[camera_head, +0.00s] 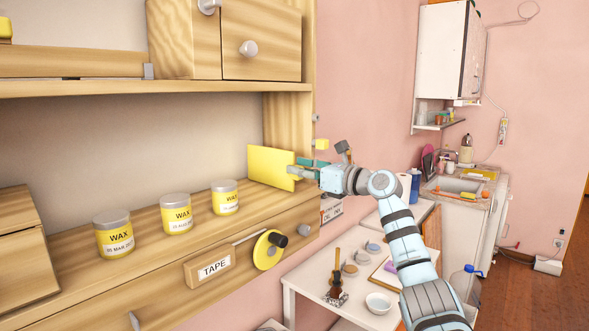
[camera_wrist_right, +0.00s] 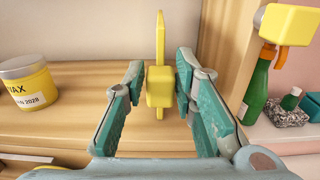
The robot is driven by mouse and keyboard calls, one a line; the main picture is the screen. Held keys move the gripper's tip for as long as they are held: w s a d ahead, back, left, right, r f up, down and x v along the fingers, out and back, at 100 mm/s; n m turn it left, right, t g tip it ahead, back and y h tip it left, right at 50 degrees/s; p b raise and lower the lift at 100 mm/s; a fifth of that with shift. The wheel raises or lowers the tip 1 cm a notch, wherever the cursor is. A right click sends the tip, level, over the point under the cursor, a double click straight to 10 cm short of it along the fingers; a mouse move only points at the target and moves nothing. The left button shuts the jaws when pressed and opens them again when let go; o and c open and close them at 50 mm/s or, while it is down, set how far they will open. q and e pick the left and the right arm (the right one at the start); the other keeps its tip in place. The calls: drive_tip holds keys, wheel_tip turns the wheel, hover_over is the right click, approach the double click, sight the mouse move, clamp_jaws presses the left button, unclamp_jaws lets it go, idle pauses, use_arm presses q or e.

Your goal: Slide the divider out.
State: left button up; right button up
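The divider (camera_head: 268,166) is a flat yellow panel standing upright on the wooden shelf, near its right end. In the right wrist view the divider (camera_wrist_right: 160,32) shows edge-on, with a yellow block-like grip (camera_wrist_right: 159,88) on its near edge. My right gripper (camera_head: 297,171) reaches in from the right at the divider's near edge. In the right wrist view its fingers (camera_wrist_right: 160,75) are apart on either side of the block. A gap shows on the left; whether the right finger touches is unclear. My left gripper is not in view.
Several wax jars (camera_head: 176,214) stand in a row on the shelf, left of the divider. A drawer labelled TAPE (camera_head: 214,268) and a yellow tape roll (camera_head: 267,251) are below. A shelf post (camera_head: 287,133) stands behind. A white table (camera_head: 305,284) with small items is lower right.

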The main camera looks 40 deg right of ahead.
drive_tip(key=shift+o, duration=1)
drive_tip(key=shift+s+d, duration=0.15)
drive_tip(key=shift+s, duration=0.05)
drive_tip(key=s+d, duration=0.1)
drive_tip(key=s, duration=0.5)
drive_tip(key=shift+s, duration=0.4)
drive_tip(key=shift+s+d, duration=0.1)
